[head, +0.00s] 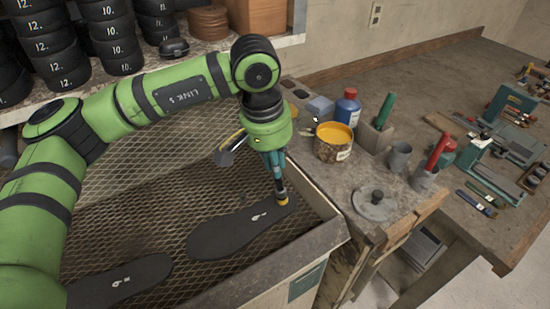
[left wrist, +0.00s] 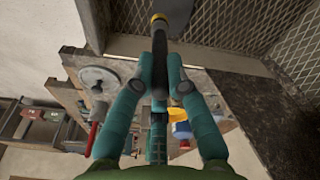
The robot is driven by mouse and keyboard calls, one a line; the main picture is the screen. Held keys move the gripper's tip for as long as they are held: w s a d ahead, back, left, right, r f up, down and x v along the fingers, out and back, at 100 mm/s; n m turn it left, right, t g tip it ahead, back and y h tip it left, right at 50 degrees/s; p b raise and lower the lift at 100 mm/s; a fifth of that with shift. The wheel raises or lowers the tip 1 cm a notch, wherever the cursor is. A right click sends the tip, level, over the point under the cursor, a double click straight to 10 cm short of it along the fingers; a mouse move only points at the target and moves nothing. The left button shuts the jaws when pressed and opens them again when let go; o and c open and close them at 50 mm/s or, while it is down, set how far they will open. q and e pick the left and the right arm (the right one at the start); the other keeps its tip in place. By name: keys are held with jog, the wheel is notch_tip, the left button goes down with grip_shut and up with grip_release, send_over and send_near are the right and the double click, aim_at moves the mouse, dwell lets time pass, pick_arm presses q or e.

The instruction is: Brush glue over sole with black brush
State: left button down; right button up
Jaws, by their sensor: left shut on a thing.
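My left gripper (head: 277,178) points down over the right-hand black sole (head: 228,235) in the head view. It is shut on the black brush, whose yellow-orange end (head: 283,199) is at the sole's far right end; I cannot tell whether it touches. In the left wrist view the teal fingers (left wrist: 160,62) close around the dark brush (left wrist: 160,80), with its yellow part (left wrist: 159,18) beyond the fingertips. A second black sole (head: 122,281) lies lower left on the mesh, with a small white mark. The open glue can (head: 334,149) holds yellow-orange glue. My right gripper is not in view.
The soles lie on a metal mesh (head: 140,210) with a raised grey frame (head: 311,245). On the right counter stand a blue bottle (head: 347,108), a grey cup (head: 399,155) and a round grey lid (head: 376,204). Stacked black rolls (head: 110,35) fill the back-left shelf.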

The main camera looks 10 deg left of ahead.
pick_arm(q)
jog(key=f, duration=0.1)
jog(key=f+b, duration=0.1)
jog(key=f, duration=0.1)
jog(key=shift+d, duration=0.2)
jog(key=w+a+b, duration=0.1)
jog(key=a+b, duration=0.1)
jog(key=a, duration=0.4)
jog(key=shift+w, duration=0.15)
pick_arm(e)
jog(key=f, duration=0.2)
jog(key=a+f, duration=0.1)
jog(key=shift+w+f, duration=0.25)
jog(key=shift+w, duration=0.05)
pick_arm(q)
jog(key=shift+a+r, duration=0.1)
jog(key=shift+a, duration=0.05)
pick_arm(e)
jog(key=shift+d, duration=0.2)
